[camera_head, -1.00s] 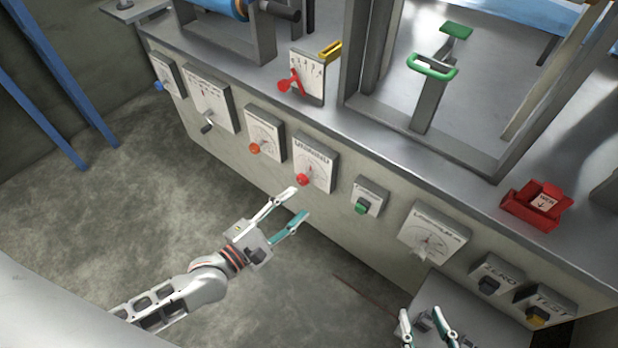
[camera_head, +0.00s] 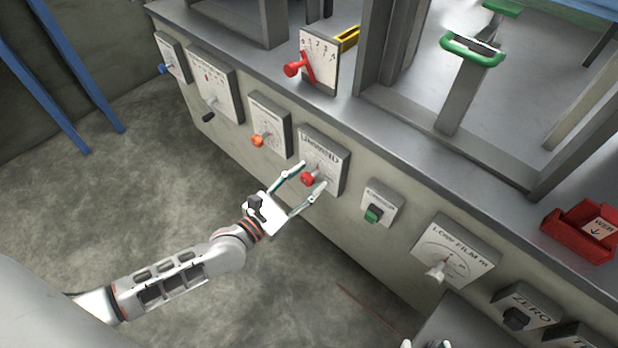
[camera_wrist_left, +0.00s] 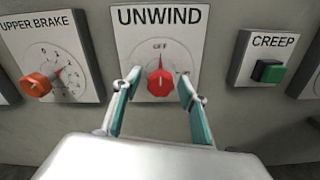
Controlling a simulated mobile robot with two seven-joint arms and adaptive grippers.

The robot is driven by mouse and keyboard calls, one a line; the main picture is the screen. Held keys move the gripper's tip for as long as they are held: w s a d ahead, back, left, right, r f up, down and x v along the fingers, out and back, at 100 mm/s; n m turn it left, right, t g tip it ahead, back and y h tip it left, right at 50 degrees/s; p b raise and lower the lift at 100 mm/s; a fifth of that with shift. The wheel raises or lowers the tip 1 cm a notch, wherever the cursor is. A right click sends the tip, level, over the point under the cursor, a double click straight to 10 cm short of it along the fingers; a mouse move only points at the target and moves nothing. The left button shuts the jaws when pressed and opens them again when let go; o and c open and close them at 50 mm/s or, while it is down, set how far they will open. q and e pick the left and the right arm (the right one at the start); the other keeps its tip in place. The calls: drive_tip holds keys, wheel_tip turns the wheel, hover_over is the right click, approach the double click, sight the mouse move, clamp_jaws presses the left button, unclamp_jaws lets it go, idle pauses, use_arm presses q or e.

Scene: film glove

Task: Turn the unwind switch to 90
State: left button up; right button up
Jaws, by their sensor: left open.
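The unwind switch is a red knob (camera_head: 308,179) on a white plate labelled UNWIND (camera_head: 325,152) on the machine's front panel. In the left wrist view the red knob (camera_wrist_left: 160,83) points up toward the OFF mark. My left gripper (camera_head: 313,175) is open, with its fingertips on either side of the knob; in the wrist view its fingers (camera_wrist_left: 158,88) flank the knob with gaps on both sides. My right gripper (camera_head: 425,345) shows only as tips at the bottom edge; its opening cannot be told.
The orange upper brake knob (camera_head: 260,140) is to the left and the green creep button (camera_head: 373,214) to the right. The low film dial (camera_head: 451,254) and zero button (camera_head: 516,319) lie further right.

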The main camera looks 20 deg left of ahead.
use_arm(q)
drive_tip(key=shift+w+d, duration=0.1)
drive_tip(key=shift+w, duration=0.2)
drive_tip(key=c, duration=1.1)
